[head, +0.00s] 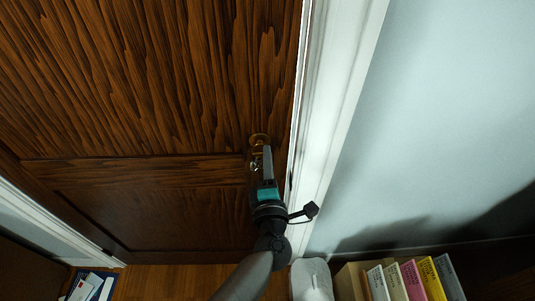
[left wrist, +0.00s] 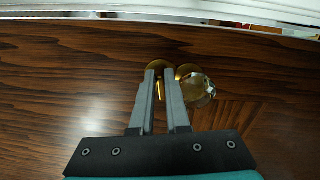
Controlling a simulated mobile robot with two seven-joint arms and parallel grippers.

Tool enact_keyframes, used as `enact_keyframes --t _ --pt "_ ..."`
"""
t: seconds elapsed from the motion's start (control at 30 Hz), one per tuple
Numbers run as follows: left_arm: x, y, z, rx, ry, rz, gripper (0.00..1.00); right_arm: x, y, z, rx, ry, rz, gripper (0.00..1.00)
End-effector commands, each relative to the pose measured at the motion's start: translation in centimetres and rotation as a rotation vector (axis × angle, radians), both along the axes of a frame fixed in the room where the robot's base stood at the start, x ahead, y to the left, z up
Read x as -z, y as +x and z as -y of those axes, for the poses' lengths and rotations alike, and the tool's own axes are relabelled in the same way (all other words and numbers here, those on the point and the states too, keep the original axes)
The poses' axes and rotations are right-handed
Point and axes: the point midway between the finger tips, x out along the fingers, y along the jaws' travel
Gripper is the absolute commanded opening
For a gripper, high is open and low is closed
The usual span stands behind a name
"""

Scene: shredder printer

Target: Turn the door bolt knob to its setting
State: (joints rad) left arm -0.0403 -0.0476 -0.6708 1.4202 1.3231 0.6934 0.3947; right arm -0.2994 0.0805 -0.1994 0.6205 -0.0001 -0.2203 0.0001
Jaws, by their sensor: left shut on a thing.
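The dark wooden door (head: 140,90) fills the left of the head view. My left gripper (head: 266,150) reaches up to brass hardware near the door's right edge. In the left wrist view its two grey fingers (left wrist: 162,76) close on the small brass door bolt knob (left wrist: 161,92), part of which shows between them. A round brass plate (left wrist: 156,65) sits behind the fingertips. The bolt knob's angle is mostly hidden by the fingers. My right gripper is in neither view.
A faceted glass doorknob (left wrist: 200,91) sits right beside the fingers in the left wrist view. A white door frame (head: 325,110) runs along the door's right edge. Several colored binders (head: 412,280) stand at the lower right, below a bare pale wall (head: 440,110).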

Motion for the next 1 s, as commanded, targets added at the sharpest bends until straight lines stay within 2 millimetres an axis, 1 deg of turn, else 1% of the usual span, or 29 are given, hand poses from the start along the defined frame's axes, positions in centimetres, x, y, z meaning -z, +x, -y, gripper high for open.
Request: enact_keyframes --t 0.2,0.6,0.63,0.8,0.9,1.0 --pt "0.07 0.0 0.05 0.002 0.036 -0.001 0.0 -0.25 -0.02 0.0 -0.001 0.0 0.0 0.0" --pt "0.08 0.01 0.06 0.002 0.04 0.0 0.0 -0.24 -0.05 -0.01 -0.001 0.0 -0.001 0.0" --pt "0.08 0.01 0.06 0.002 0.04 -0.001 0.16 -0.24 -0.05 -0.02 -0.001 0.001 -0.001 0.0" --pt "0.07 0.01 0.04 0.001 0.039 0.0 0.35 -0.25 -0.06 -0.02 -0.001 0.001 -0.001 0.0" --pt "0.1 0.01 0.03 0.001 0.039 -0.001 0.44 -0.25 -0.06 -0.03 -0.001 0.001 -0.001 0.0" --pt "0.15 -0.01 0.01 0.001 0.039 -0.002 0.44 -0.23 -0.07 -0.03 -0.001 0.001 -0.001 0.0"
